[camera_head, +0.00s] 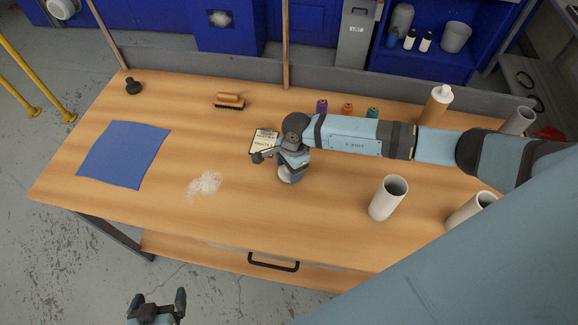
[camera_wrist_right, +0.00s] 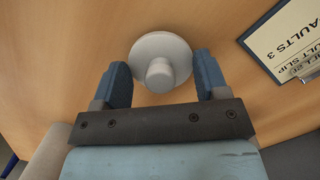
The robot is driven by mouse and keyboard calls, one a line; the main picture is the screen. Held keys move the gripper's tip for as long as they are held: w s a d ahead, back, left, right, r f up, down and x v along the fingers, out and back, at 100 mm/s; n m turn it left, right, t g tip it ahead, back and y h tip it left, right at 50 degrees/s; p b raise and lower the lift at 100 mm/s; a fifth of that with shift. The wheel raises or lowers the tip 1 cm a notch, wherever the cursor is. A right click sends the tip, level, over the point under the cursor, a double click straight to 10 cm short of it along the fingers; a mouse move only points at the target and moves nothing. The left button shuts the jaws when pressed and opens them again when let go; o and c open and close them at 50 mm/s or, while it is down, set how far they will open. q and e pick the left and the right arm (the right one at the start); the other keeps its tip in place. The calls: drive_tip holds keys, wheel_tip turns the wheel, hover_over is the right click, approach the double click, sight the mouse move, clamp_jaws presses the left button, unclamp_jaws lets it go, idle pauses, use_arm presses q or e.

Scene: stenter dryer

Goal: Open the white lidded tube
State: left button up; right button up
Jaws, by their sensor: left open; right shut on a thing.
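The white lidded tube (camera_head: 288,179) is on the wooden table, mostly hidden under my right gripper (camera_head: 287,165). In the right wrist view its round white lid (camera_wrist_right: 160,60), with a knob in the middle, lies between the two blue fingers of my right gripper (camera_wrist_right: 164,78). The fingers are shut on it at opposite sides. I cannot tell whether they hold the lid's rim or the tube's body, or whether the lid has lifted. My left gripper (camera_head: 157,300) is open and empty, low in the picture in front of the table.
A clipboard card (camera_head: 264,142) lies close by the right gripper; it also shows in the right wrist view (camera_wrist_right: 290,40). Open white tubes (camera_head: 388,198) stand to the right. A brush (camera_head: 229,101), several spools (camera_head: 347,109), a blue cloth (camera_head: 124,154) and white lint (camera_head: 204,184) are on the table.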

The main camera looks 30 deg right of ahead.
drive_tip(key=shift+f, duration=0.3)
drive_tip(key=shift+f, duration=0.2)
drive_tip(key=o, duration=1)
drive_tip(key=shift+r, duration=0.1)
